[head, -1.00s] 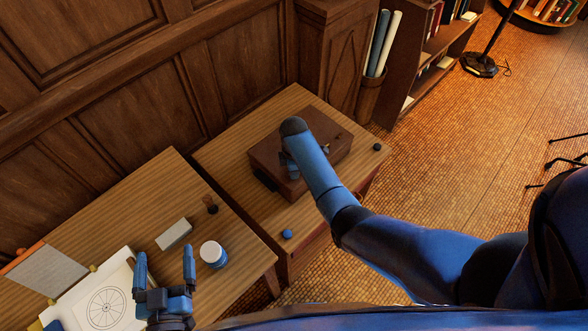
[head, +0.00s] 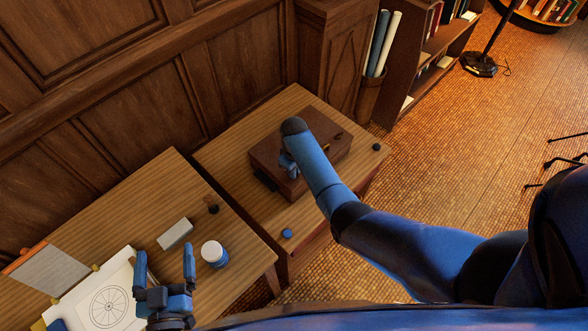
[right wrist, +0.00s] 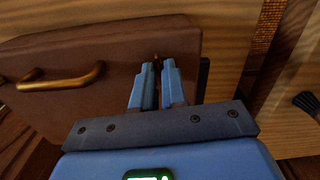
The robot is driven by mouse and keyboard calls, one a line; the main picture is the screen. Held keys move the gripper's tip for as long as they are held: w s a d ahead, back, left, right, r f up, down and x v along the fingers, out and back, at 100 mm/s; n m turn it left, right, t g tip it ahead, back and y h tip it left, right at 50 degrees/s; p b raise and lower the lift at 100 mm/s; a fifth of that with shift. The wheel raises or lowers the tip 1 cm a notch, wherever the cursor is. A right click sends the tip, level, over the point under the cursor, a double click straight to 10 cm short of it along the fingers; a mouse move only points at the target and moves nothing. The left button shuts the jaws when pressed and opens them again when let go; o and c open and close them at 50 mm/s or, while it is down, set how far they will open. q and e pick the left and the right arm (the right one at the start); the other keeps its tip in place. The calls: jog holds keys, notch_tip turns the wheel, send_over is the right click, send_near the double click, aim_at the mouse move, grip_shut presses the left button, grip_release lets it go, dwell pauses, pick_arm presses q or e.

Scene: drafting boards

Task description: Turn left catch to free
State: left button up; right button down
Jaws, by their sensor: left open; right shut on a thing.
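A brown case (head: 266,152) lies on the right-hand wooden desk. In the right wrist view the case (right wrist: 110,45) shows a curved brass handle (right wrist: 62,80) left of my fingers. My right gripper (right wrist: 157,66) is shut on a small reddish-brown piece at the case, seemingly a catch, mostly hidden between the fingertips. I cannot tell which way it is turned. In the head view the right gripper (head: 289,166) is at the case, partly covered by its own blue arm. My left gripper (head: 165,252) is open and empty, over the left desk's front edge.
On the left desk (head: 120,220) are a white-lidded jar (head: 212,251), a pale block (head: 175,233), a small dark stamp-like thing (head: 211,205) and a sheet with a wheel drawing (head: 109,308). A blue round thing (head: 287,233) lies on the right desk (head: 235,155).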

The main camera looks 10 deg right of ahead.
jog(key=shift+w+m, duration=0.1)
jog(key=shift+m, duration=0.5)
jog(key=c, duration=1.2)
grip_release()
notch_tip(320, 180, up, 11)
jog(key=shift+f+b, duration=0.1)
jog(key=shift+b, duration=0.35)
